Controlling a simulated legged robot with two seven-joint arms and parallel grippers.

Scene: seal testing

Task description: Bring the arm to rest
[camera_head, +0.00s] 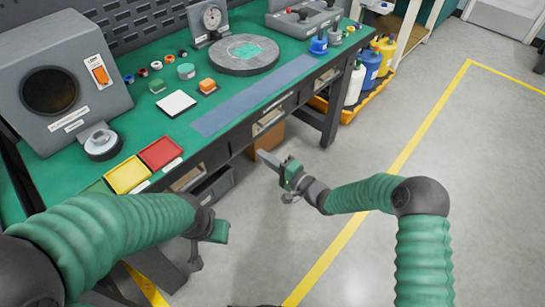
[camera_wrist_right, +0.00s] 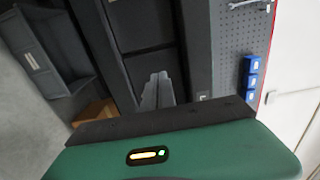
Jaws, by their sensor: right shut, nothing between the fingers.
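My right arm reaches in from the right in the head view. Its gripper (camera_head: 268,160) hangs in the free space in front of the green workbench (camera_head: 232,103), with its fingers shut and nothing between them. In the right wrist view, the same fingers (camera_wrist_right: 156,90) show close together ahead of the green gripper body. My left arm comes in from the left, low in front of the bench. Its gripper (camera_head: 212,240) points down and away, and its fingertips cannot be made out clearly.
On the bench are a grey test chamber (camera_head: 105,75), a round plate (camera_head: 238,68), a yellow tray (camera_head: 128,174) and a red tray (camera_head: 160,152). A cardboard box (camera_head: 268,142) sits under the bench. Bottles stand in an orange tray (camera_head: 346,112). The floor at right is clear.

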